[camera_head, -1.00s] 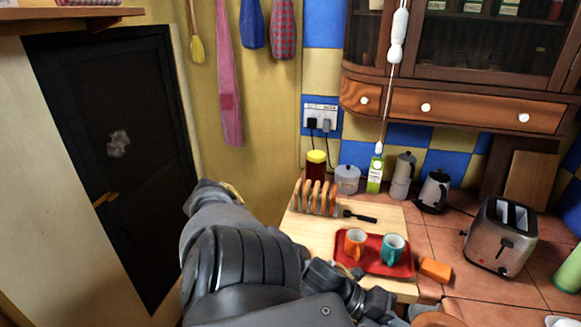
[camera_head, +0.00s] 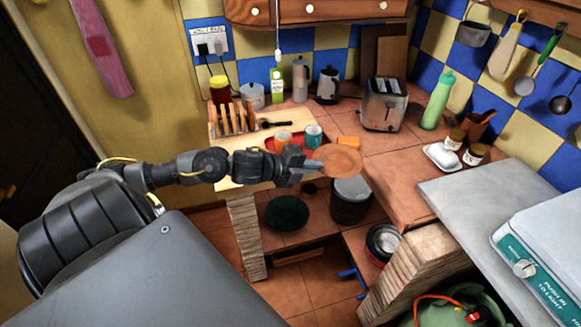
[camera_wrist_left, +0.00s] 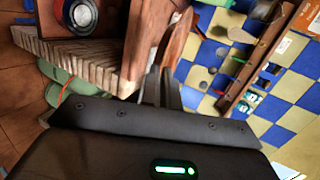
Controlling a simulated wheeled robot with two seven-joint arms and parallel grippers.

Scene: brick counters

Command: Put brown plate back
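The brown plate (camera_head: 338,160) is a round, reddish-brown disc at the end of my left arm in the head view. My left gripper (camera_head: 313,167) is shut on the plate's left edge and holds it out past the wooden board, in front of the tiled counter. In the left wrist view the plate (camera_wrist_left: 179,38) shows nearly edge-on between the fingers of my left gripper (camera_wrist_left: 163,84). My right gripper is in neither view.
A wooden board (camera_head: 232,172) carries a toast rack (camera_head: 232,120) and a red tray with two mugs. A toaster (camera_head: 384,104) stands behind on the counter. Below are a dark bin (camera_head: 350,205) and a dark green round item (camera_head: 287,213). A grey worktop (camera_head: 470,195) lies right.

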